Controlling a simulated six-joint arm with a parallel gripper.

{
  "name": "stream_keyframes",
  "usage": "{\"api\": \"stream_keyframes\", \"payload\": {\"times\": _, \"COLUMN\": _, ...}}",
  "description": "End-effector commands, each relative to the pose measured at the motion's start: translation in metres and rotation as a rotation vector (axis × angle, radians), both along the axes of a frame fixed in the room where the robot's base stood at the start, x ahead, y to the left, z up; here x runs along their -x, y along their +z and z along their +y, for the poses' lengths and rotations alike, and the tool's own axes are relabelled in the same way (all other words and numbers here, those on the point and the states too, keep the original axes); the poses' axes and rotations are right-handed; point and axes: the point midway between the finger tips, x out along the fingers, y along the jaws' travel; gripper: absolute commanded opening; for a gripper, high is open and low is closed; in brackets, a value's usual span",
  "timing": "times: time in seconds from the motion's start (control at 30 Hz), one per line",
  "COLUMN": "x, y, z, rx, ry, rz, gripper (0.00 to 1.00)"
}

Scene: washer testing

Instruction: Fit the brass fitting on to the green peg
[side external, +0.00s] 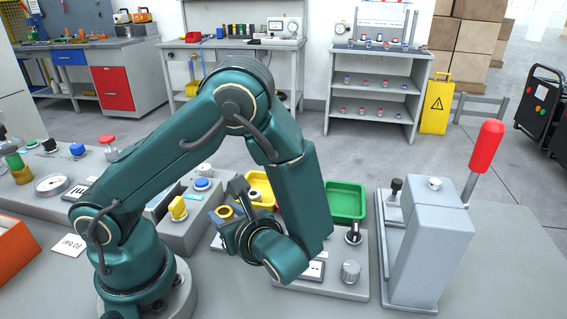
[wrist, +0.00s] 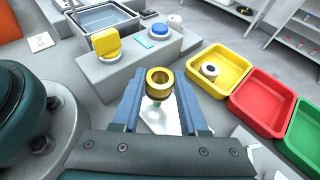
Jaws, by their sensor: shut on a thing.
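The brass fitting (wrist: 159,80) is a short, open-topped ring held between the blue fingers of my gripper (wrist: 159,95) in the wrist view. It looks upright, with its dark bore facing the camera. My gripper (side external: 236,218) is shut on the fitting, which shows in the side view as a gold ring (side external: 224,212). A small bit of green (wrist: 157,104) shows just below the fitting, above a white plate (wrist: 162,121). It may be the green peg; most of it is hidden, and I cannot tell whether the fitting touches it or surrounds it.
A yellow tray (wrist: 231,62) holding a pale ring (wrist: 210,70) is to the right, beside a red tray (wrist: 257,94) and a green tray (side external: 345,190). A control box with a yellow switch (wrist: 106,42) stands behind. A red-handled lever machine (side external: 484,150) stands at right.

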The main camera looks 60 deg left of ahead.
Motion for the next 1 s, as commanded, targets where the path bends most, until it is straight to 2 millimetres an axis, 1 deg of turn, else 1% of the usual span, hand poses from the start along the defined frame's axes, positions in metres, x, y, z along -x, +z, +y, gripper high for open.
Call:
{"api": "stream_keyframes", "payload": {"times": 0.17, "x": 0.0, "y": -0.001, "z": 0.0, "rx": -0.001, "ry": 0.0, "rz": 0.0, "gripper": 0.0}}
{"api": "stream_keyframes", "payload": {"times": 1.0, "x": 0.0, "y": -0.026, "z": 0.0, "rx": 0.0, "ry": 0.0, "rz": 0.001, "gripper": 0.0}}
